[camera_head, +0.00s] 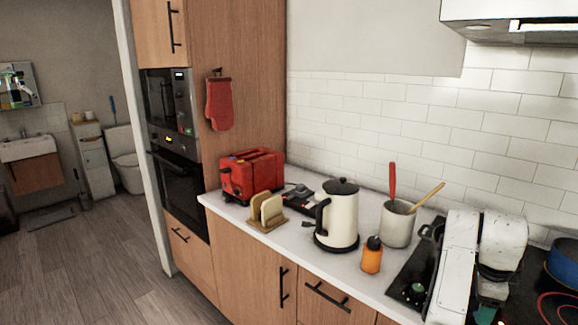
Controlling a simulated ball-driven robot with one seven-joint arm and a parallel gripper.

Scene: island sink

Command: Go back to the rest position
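White links of my arm (461,262) rise at the lower right, in front of the stove and the end of the counter. They bend at a bulky white joint (503,240), with small green parts below it. I make out no gripper fingers in this view, so I cannot see whether my gripper holds anything.
The white counter (290,247) carries a red toaster (251,174), a bread rack (267,211), a cream kettle (342,216), an orange bottle (372,256) and a utensil pot (398,224). A blue pot (563,262) stands at the right. Open wooden floor (100,265) lies left.

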